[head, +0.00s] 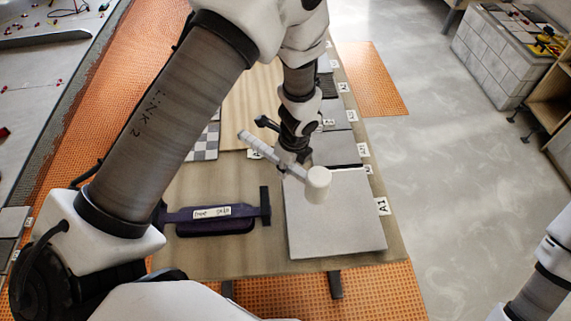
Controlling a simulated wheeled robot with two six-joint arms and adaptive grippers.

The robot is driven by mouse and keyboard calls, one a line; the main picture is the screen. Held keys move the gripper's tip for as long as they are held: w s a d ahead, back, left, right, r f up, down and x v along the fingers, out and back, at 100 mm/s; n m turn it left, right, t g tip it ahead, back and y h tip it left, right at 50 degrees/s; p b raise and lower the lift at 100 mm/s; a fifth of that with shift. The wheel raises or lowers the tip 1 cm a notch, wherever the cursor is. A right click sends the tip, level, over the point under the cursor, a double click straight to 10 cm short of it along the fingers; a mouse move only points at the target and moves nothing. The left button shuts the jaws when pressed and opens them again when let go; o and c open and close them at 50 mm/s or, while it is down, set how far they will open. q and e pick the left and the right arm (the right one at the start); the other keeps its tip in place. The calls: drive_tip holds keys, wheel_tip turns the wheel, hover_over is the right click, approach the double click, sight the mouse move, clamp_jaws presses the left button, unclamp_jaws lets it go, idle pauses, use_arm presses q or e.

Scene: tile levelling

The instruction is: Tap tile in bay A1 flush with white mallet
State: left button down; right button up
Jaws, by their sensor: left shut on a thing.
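The white mallet (318,182) is over the tile area, its pale handle running up and left through my left gripper (290,162). The gripper is shut on the handle. The mallet head is over the upper part of a large light grey tile (335,225) beside the A1 label (382,206). I cannot tell whether the head touches the tile, nor how level the tile lies. My right gripper is not in view; only part of my right arm shows at the lower right edge.
A purple-handled tool (212,213) lies left of the tile on the wooden table (190,255). Darker tiles with labels line the table's right side beyond A1. A checkered sheet (205,145) lies behind the purple tool. Grey floor is open to the right, with a tiled block (488,60) farther off.

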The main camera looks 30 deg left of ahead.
use_arm(q)
drive_tip(key=f+b, duration=0.1)
drive_tip(key=f, duration=0.1)
drive_tip(key=f+b, duration=0.4)
drive_tip(key=shift+s+a, duration=0.25)
drive_tip(key=shift+a, duration=0.1)
drive_tip(key=shift+w+d+f+b, duration=0.1)
drive_tip(key=shift+w+f+b, duration=0.05)
drive_tip(key=shift+f+b, duration=0.2)
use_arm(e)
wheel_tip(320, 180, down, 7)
use_arm(q)
wheel_tip(320, 180, up, 6)
drive_tip(key=p, duration=0.5)
drive_tip(key=shift+f+p, duration=0.1)
drive_tip(key=shift+p, duration=0.3)
drive_tip(key=f+b, duration=0.2)
drive_tip(key=f, duration=0.1)
drive_tip(key=f+b, duration=0.3)
drive_tip(key=shift+s+f+b, duration=0.2)
drive_tip(key=shift+f+b, duration=0.15)
wheel_tip(320, 180, up, 6)
drive_tip(key=p, duration=0.6)
drive_tip(key=shift+f, duration=0.25)
drive_tip(key=shift+w+f, duration=0.1)
drive_tip(key=shift+w, duration=0.05)
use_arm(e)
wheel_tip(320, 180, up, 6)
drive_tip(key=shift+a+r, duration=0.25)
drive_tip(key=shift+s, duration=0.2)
